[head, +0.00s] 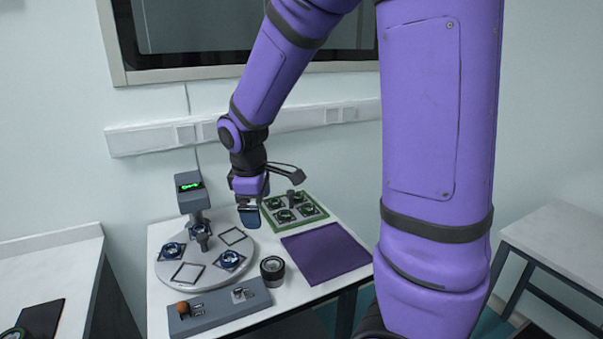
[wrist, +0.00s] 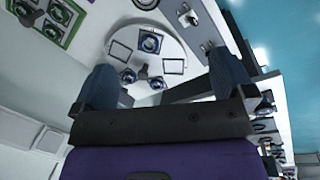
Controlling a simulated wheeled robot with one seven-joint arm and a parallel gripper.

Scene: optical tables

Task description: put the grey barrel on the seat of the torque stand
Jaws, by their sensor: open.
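A small grey knob-topped cylinder (head: 292,197), which may be the grey barrel, stands among the parts on the green tray (head: 322,211) in the head view. A similar grey piece (head: 202,237) stands on the round grey plate (head: 165,284), and I cannot tell which is meant. A grey post with a green lit display (head: 190,190) rises at the plate's back edge. It may be the torque stand; its seat is not clear. My gripper (head: 250,217) hangs above the table between plate and tray. Its fingers are apart and empty in the wrist view (wrist: 165,82).
The round plate carries several blue-ringed mounts and empty square frames. A grey block with an orange ball (head: 220,307) lies at the front. The purple mat (head: 325,253) is bare.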

